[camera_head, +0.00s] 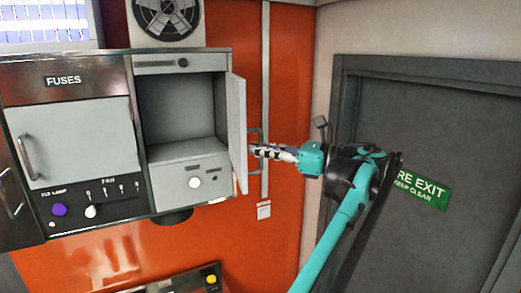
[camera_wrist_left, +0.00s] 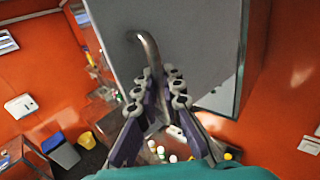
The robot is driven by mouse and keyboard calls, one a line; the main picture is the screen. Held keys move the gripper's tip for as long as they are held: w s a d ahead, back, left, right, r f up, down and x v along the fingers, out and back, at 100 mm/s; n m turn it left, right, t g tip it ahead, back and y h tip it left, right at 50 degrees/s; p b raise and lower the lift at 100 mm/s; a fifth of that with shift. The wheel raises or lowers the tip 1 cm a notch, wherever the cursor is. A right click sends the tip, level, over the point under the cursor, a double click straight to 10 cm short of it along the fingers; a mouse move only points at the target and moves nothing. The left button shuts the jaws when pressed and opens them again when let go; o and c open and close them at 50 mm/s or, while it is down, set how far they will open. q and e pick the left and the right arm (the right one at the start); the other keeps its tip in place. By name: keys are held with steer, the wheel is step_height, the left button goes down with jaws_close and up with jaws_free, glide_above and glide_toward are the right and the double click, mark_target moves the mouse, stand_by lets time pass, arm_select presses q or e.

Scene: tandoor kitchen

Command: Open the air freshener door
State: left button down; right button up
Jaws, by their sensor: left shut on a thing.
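The cabinet door (camera_head: 238,132), a light grey panel, stands swung far out on the right side of an open, empty-looking compartment (camera_head: 180,108). No air freshener label is readable on it. Its bent metal bar handle (camera_head: 255,135) faces right. My left gripper (camera_head: 266,151) is shut on this handle, to the right of the panel. In the left wrist view the door's grey face (camera_wrist_left: 195,40) fills the upper middle. The handle (camera_wrist_left: 150,50) curves down between the fingers of my left gripper (camera_wrist_left: 157,92). My right gripper is in neither view.
A shut FUSES door (camera_head: 75,140) is left of the compartment, above a FAN switch panel (camera_head: 110,197). A drawer-like front with a white knob (camera_head: 195,182) lies below the opening. A dark exit door (camera_head: 425,130) stands at right, beyond my arm.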

arm_select(q)
steer(key=c, duration=1.6)
jaws_free()
steer(key=v, duration=0.7)
steer(key=shift+d, duration=0.2)
steer(key=shift+a, duration=0.1)
